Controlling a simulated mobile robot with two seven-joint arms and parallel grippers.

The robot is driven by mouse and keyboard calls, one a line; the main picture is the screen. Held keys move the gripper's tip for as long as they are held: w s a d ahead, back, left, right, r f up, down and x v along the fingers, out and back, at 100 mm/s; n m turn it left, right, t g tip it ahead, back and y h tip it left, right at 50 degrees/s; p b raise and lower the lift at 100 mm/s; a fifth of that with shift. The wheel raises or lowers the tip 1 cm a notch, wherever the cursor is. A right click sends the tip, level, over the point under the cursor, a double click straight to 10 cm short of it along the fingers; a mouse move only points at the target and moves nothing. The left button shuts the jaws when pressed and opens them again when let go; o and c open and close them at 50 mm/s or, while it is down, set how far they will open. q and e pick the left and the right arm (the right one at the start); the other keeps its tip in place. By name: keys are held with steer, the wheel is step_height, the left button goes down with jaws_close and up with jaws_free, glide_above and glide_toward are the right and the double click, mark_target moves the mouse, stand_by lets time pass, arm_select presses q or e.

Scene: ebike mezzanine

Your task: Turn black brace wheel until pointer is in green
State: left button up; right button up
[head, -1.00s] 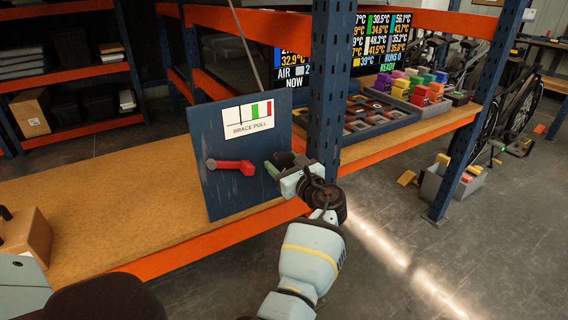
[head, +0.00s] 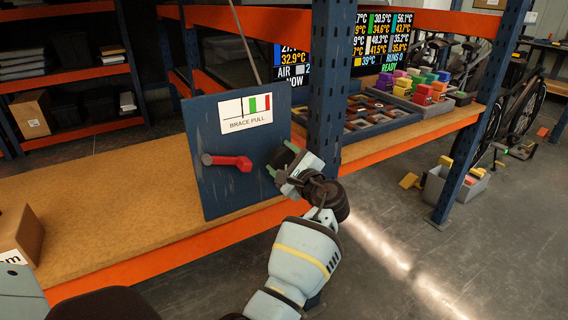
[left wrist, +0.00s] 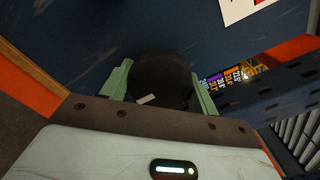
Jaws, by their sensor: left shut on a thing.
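The black brace wheel (head: 281,157) is on the right side of the blue panel (head: 215,185), partly hidden by my left gripper (head: 281,160). In the left wrist view the wheel (left wrist: 162,75) sits between the two green fingers, with a small pale mark on its rim. The left gripper is shut on it. The BRACE PULL gauge (head: 231,108) is at the panel's top, with white, green and red bands. Its thin dark pointer (head: 242,106) appears in the white part, just left of the green. My right gripper is not in view.
A blue rack post (head: 328,90) stands close right of the gripper. Trays of coloured blocks (head: 415,90) lie behind it. The wooden shelf (head: 110,195) left of the panel is mostly bare.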

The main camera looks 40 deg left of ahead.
arm_select(q)
steer(key=n+b, duration=0.2)
steer(key=n, duration=0.3)
steer(key=shift+f+n+b, duration=0.1)
steer(key=shift+n+b, duration=0.7)
steer(key=shift+n, duration=0.4)
steer(key=shift+r, duration=0.2)
steer(key=o, duration=1)
steer(key=shift+c, duration=0.2)
steer(key=v, duration=0.8)
steer(key=shift+a, duration=0.1)
